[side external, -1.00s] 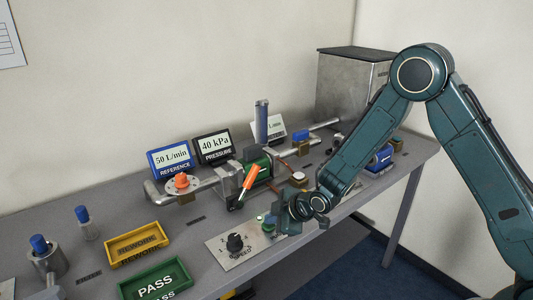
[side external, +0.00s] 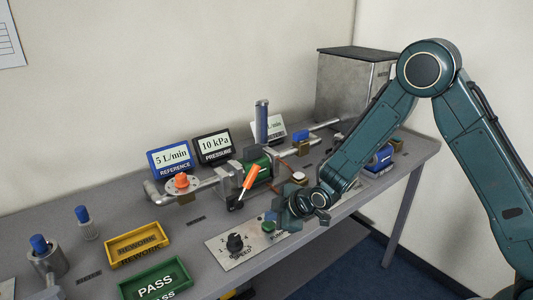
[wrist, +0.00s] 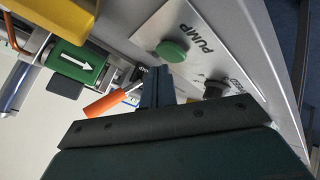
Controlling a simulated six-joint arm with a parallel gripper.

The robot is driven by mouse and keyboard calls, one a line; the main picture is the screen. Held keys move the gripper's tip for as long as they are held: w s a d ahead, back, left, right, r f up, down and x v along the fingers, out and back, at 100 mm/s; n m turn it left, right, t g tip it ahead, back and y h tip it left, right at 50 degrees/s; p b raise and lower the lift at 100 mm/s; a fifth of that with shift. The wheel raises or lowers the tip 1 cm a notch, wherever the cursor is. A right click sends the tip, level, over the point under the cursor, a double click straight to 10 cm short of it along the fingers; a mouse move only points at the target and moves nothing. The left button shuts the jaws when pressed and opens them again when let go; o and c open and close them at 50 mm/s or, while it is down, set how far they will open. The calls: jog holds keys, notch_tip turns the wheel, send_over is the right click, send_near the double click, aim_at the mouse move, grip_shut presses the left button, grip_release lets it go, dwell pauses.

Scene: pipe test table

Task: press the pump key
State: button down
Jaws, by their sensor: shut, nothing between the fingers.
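The pump key is a round green button (wrist: 172,51) beside the word PUMP on a light metal panel (wrist: 204,27). The button (side external: 268,227) also shows in the side view, at the right part of the panel (side external: 228,258). My gripper (wrist: 156,72) is shut and empty. In the wrist view its fingertips appear just beside the button, with the button's face uncovered. In the side view my gripper (side external: 275,216) is close above and behind the button and appears apart from it; the exact gap is hard to tell.
A black speed knob (side external: 235,242) stands on the same panel. An orange-handled valve lever (side external: 250,178) rises close behind. The reference display (side external: 171,158) reads 5 L/min and the pressure display (side external: 213,146) 10 kPa. Yellow rework (side external: 137,244) and green pass trays (side external: 155,282) lie left.

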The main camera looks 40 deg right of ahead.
aim_at(274, 226)
jog(key=shift+r, duration=0.2)
dwell(0.3)
jog(key=shift+r, duration=2.45)
jog(key=s+d+r+m+g+h, duration=0.1)
jog(key=s+d+r+m, duration=0.2)
jog(key=s+r, duration=0.45)
jog(key=s+d+r+m+g, duration=0.1)
jog(key=s+d+r+m, duration=0.2)
jog(key=s+r, duration=0.45)
jog(key=s+d+r+m, duration=0.1)
jog(key=s+m, duration=0.1)
jog(key=s, duration=0.7)
jog(key=s+d+r+m+g+h, duration=0.1)
jog(key=s+d+r+m, duration=0.1)
jog(key=s, duration=0.8)
jog(key=shift+s+d+r+m, duration=0.25)
jog(key=shift+d+r+m, duration=0.05)
jog(key=shift+m, duration=0.4)
